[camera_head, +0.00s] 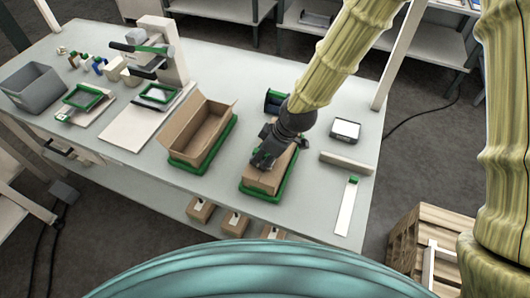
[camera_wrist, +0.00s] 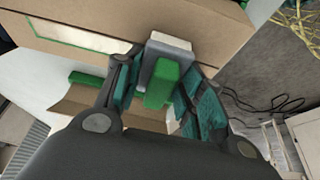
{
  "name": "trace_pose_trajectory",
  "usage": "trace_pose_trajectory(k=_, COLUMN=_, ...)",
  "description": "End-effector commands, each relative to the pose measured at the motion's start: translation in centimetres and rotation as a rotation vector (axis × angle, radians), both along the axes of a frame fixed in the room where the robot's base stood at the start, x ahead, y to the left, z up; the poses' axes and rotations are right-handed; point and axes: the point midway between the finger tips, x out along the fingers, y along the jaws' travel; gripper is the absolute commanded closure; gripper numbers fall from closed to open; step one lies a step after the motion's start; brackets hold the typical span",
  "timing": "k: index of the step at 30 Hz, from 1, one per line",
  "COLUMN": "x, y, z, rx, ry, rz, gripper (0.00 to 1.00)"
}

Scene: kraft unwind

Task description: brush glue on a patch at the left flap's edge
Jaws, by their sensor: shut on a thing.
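My gripper (camera_head: 264,160) is over the right-hand cardboard box (camera_head: 262,181), which sits in a green tray (camera_head: 249,187). In the wrist view my gripper (camera_wrist: 160,85) is shut on a green-handled tool (camera_wrist: 160,86) with a grey block-like head (camera_wrist: 168,45), which appears to be the glue brush. Its head overlaps the brown cardboard (camera_wrist: 215,18) in the picture; I cannot tell if they touch. A pale strip with a green outline (camera_wrist: 62,36) shows on the cardboard left of the head. My arm and gripper hide part of the box in the head view.
An open box (camera_head: 207,126) in another green tray stands to the left. A dark holder (camera_head: 275,102), a small scale-like device (camera_head: 345,129), a beige bar (camera_head: 346,164) and a white strip with a green end (camera_head: 347,207) lie nearby. A grey bin (camera_head: 36,88) stands far left.

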Motion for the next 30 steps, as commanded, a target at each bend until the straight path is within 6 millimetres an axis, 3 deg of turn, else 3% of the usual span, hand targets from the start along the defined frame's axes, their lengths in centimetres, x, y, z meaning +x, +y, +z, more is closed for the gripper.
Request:
trace_pose_trajectory(k=9, x=-1.0, y=0.4, z=0.0, rx=0.000, ry=0.000, rz=0.000, gripper=0.80)
trace_pose_trajectory(k=30, x=1.3, y=-0.4, z=0.0, rx=0.000, ry=0.000, rz=-0.001, gripper=0.80)
